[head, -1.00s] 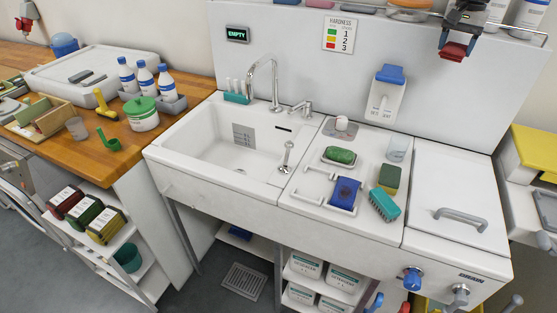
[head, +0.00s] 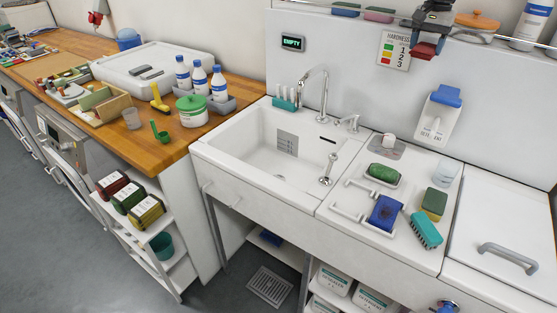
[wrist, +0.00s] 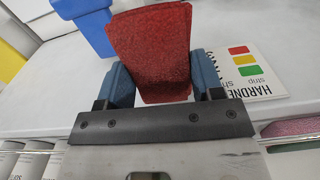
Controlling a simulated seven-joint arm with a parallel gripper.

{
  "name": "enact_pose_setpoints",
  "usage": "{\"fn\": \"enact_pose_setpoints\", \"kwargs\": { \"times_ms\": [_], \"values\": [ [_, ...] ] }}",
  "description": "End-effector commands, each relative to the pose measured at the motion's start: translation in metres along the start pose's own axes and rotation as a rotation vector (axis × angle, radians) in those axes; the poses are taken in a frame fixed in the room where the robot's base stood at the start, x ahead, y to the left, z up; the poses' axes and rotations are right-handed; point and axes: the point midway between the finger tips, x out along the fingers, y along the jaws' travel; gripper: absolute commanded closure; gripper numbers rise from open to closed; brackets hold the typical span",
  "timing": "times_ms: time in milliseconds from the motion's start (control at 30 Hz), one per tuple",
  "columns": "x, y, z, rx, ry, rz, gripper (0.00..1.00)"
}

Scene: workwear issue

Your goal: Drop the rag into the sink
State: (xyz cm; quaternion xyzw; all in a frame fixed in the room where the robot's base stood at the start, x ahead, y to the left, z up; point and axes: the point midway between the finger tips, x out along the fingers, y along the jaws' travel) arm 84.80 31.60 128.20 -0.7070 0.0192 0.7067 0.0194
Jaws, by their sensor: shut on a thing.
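My gripper (head: 427,40) is at the top right of the head view, high in front of the back wall, right of the sink. It is shut on a red, rough-textured piece (wrist: 152,45) that looks like the rag. The wrist view shows the piece between the two blue fingers, flaring beyond them; its lower part is hidden by the gripper. In the head view the red piece (head: 424,50) hangs clear of the counter. The white sink (head: 262,160) is in the middle, its basin open and empty, with a tall tap (head: 325,92) at its back.
A hardness sign (head: 393,50) and a dispenser (head: 438,118) are on the wall. A shelf rail crosses above. Right of the sink are a green soap (head: 384,173), a blue cloth-like item (head: 385,212), a sponge (head: 434,203) and a teal brush (head: 425,230).

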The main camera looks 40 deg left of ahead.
Motion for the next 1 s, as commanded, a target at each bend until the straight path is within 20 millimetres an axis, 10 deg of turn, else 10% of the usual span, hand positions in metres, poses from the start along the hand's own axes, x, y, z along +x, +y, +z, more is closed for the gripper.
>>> {"fn": "enact_pose_setpoints", "kwargs": {
  "times_ms": [767,1000],
  "values": [
    [0.013,-0.221,0.057,-0.175,0.0,0.0,0.63],
    [0.045,-0.292,0.091,-0.233,-0.003,0.002,0.63]
  ]
}}
